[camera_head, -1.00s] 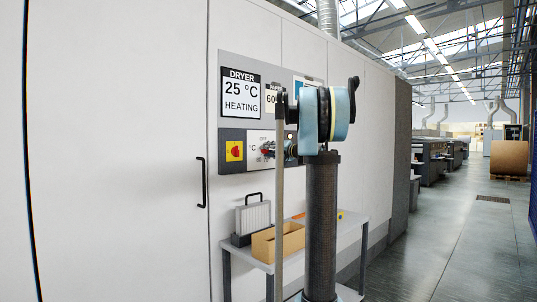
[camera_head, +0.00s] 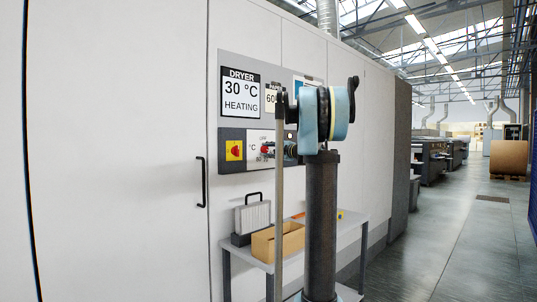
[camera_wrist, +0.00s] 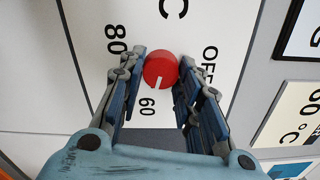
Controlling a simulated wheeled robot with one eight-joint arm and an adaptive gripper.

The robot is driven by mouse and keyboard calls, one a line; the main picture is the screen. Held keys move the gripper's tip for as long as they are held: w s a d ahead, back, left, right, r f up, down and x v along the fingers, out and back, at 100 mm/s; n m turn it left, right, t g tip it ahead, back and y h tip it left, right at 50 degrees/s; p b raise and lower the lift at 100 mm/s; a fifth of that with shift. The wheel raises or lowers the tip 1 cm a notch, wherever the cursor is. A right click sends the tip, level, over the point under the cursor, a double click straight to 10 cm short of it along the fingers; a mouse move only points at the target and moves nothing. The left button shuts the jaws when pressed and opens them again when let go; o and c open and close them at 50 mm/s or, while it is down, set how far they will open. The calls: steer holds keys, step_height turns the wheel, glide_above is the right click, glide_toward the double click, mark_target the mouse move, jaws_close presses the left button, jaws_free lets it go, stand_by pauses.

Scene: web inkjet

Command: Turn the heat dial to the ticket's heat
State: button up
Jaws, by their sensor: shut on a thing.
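The red heat dial (camera_wrist: 160,68) sits on a white plate (camera_wrist: 215,25) marked OFF, 60, 80 and °C. Its white pointer line points toward the 60 mark. My gripper (camera_wrist: 161,70) is shut on the dial, one finger on each side. In the head view the dial (camera_head: 265,149) shows small, with my arm hiding part of its plate. The ticket (camera_head: 271,98), a pale card, shows a 60 beside the display and is partly hidden by my arm. The dryer display (camera_head: 240,92) reads 30 °C HEATING.
A yellow and red switch (camera_head: 234,151) is left of the dial. Below, a grey table (camera_head: 340,240) holds a cardboard box (camera_head: 264,246) and a grey-white filter-like item (camera_head: 252,218). A black door handle (camera_head: 202,180) is at left. The aisle on the right is open.

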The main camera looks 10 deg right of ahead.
steer(key=shift+d+m, duration=0.25)
steer(key=shift+m, duration=0.35)
steer(key=shift+f, duration=0.1)
steer(key=o, duration=1)
steer(key=shift+w+f, duration=0.1)
steer(key=shift+w, duration=0.05)
steer(key=shift+a, duration=0.1)
steer(key=shift+s, duration=0.3)
steer(key=v, duration=1.1)
steer(key=shift+s+d, duration=0.15)
steer(key=shift+d, duration=0.15)
